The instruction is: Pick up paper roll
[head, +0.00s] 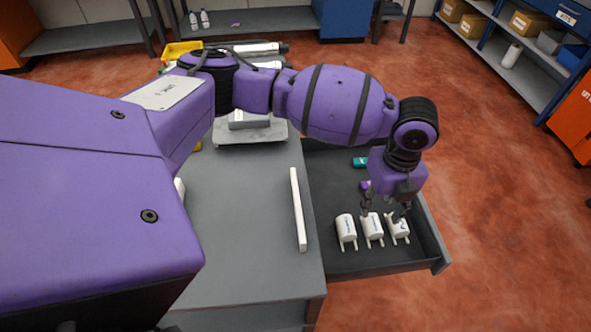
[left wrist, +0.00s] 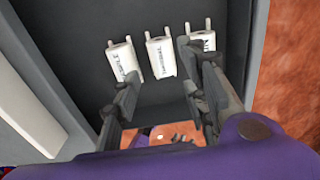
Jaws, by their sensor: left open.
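Three white roll-like pieces, each with dark lettering and two thin prongs, lie in a row in the open dark drawer: the left piece (head: 346,228), the middle piece (head: 373,227) and the right piece (head: 398,230). I cannot tell whether any of these is the paper roll. My left gripper (head: 384,207) points down over the row, fingers apart and holding nothing visible. In the left wrist view, its open fingers (left wrist: 160,85) frame the middle piece (left wrist: 161,59); the right finger partly hides the right piece (left wrist: 203,44). Contact is unclear. My right gripper is out of view.
The drawer (head: 350,259) projects right from the grey workbench (head: 240,230). Its walls are close around the gripper. A white cylinder (head: 511,56) stands on the right-hand shelf. Open red floor lies right of the drawer.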

